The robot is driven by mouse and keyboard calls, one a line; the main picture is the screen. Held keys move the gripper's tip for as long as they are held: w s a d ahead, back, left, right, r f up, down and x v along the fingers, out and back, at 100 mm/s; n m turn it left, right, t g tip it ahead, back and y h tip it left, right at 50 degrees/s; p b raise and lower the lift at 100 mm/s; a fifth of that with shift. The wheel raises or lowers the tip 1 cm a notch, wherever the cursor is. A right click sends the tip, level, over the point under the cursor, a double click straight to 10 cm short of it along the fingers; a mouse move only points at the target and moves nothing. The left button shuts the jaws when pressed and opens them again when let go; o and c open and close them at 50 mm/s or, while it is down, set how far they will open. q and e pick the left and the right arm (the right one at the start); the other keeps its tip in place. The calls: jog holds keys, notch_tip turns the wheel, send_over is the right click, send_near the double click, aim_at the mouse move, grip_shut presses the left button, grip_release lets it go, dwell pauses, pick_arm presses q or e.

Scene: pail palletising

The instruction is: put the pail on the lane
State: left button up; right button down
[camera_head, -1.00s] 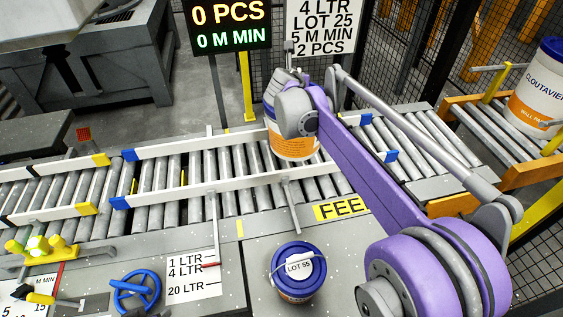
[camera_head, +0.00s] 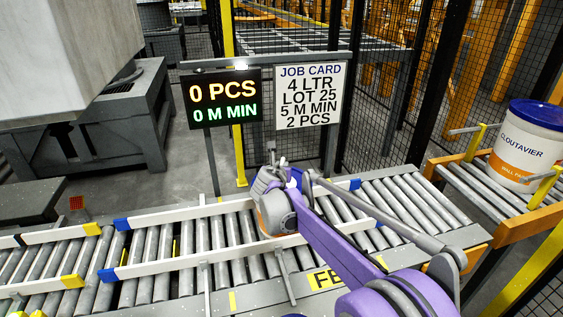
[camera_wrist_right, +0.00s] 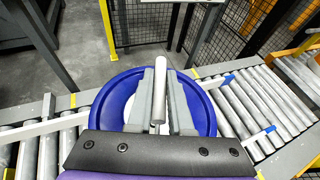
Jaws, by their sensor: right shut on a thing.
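The pail shows in the right wrist view as a round blue lid (camera_wrist_right: 203,104) under my right gripper (camera_wrist_right: 160,100). The two fingers are closed on the pail's pale handle grip (camera_wrist_right: 158,62) over the lid's middle. In the head view my right gripper (camera_head: 272,182) is over the roller lane (camera_head: 217,236), between the white guide rails. The arm hides most of the pail there; a small white and orange part (camera_head: 263,221) shows. I cannot tell if its base touches the rollers. My left gripper is not in view.
The job card (camera_head: 311,96) reads 4 LTR, LOT 25, 5 M MIN, 2 PCS. The counter display (camera_head: 225,98) reads 0 PCS, 0 M MIN. A blue-lidded white and orange pail (camera_head: 528,146) stands on the right conveyor. White guide rails (camera_head: 180,262) border the lane. Mesh fencing stands behind.

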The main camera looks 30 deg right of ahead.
jog(key=shift+f, duration=1.75)
jog(key=c, duration=0.8)
grip_release()
jog(key=shift+c, duration=0.2)
jog(key=v, duration=1.2)
jog(key=shift+s, duration=0.15)
